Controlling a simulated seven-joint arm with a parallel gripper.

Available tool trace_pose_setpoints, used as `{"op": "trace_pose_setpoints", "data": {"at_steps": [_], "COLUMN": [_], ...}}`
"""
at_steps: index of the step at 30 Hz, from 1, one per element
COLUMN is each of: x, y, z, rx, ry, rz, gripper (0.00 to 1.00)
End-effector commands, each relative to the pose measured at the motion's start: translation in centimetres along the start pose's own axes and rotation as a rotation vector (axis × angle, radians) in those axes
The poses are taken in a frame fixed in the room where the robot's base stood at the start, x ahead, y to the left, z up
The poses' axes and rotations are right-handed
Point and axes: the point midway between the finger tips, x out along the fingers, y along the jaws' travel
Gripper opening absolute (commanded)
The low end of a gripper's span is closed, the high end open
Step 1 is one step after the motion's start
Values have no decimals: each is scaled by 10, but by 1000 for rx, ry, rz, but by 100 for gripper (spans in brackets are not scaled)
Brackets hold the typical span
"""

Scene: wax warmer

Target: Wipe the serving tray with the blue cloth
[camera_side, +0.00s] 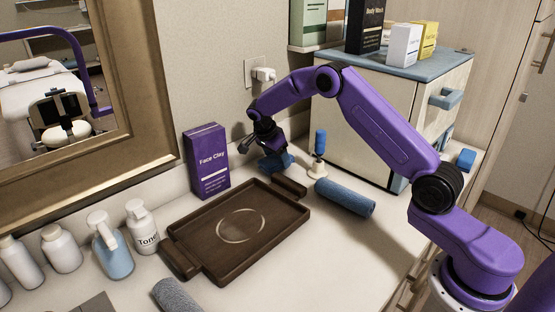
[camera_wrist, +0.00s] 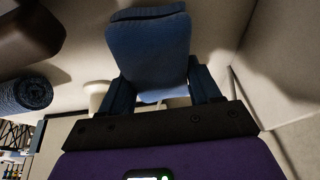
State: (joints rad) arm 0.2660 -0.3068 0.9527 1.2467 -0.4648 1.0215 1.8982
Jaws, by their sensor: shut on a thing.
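The dark brown serving tray (camera_side: 190,245) lies on the counter in the side view, with a pale ring mark (camera_side: 241,225) on its floor. Its handles point to the front left and back right. My gripper (camera_side: 268,152) is beyond the tray's back right handle, near the wall. It is shut on the blue cloth (camera_side: 276,163), which hangs below the fingers, above or just at the counter; I cannot tell which. In the wrist view the cloth (camera_wrist: 150,52) is folded between the two fingers, and a dark brown part of the tray (camera_wrist: 30,30) shows at upper left.
A purple Face Clay box (camera_side: 206,161) stands behind the tray. A rolled blue towel (camera_side: 345,197) and a blue-handled item on a white base (camera_side: 319,150) are to the right. Several bottles (camera_side: 143,227) stand left, and a grey roll (camera_side: 177,297) lies in front.

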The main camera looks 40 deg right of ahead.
Motion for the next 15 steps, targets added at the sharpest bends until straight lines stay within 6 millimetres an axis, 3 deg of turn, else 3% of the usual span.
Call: {"op": "trace_pose_setpoints", "data": {"at_steps": [15], "x": [10], "y": [0], "z": [4], "rx": [0], "ry": [0], "rz": [-1], "gripper": [38]}}
